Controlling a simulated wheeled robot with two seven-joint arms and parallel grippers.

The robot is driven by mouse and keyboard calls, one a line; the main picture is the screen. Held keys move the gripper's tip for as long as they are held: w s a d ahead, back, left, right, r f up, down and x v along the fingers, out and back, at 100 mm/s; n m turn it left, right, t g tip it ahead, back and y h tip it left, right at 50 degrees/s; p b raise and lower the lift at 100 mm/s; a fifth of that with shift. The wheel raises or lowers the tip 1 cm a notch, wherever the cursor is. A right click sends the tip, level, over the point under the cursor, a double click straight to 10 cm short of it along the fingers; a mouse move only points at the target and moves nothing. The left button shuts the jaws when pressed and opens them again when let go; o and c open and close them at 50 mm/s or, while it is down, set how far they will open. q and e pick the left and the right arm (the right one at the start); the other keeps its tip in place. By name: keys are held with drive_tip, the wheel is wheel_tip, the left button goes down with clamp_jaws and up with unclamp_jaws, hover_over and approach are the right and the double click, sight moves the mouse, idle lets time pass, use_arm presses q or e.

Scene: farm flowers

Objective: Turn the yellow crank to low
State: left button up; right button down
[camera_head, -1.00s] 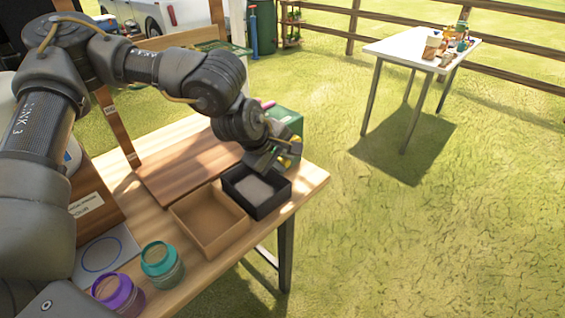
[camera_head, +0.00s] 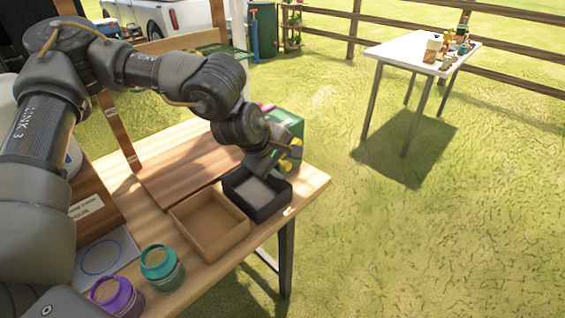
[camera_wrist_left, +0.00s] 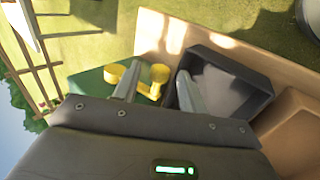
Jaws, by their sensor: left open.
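The yellow crank (camera_head: 286,165) is on the side of a green box (camera_head: 290,126) at the table's far right corner. In the left wrist view, the crank (camera_wrist_left: 158,76) shows one yellow part between my two fingers and another to the left of the left finger. My left gripper (camera_wrist_left: 158,90) is open, with its fingers on either side of part of the crank. Whether they touch it I cannot tell. In the head view, my left gripper (camera_head: 268,165) is beside the crank, over the black tray's far edge, partly hiding the box. My right gripper is not in view.
A black tray (camera_head: 262,213) and a brown tray (camera_head: 212,250) sit close to the gripper. A wooden board (camera_head: 180,175) lies behind them. A teal-lidded jar (camera_head: 160,265) and a purple-lidded jar (camera_head: 115,295) stand nearer. A white table (camera_head: 400,55) stands apart on the grass.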

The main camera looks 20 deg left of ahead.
use_arm(q)
drive_tip(key=v, duration=1)
drive_tip(key=shift+s+r, duration=0.25)
drive_tip(key=shift+r, duration=0.05)
drive_tip(key=shift+a, duration=0.15)
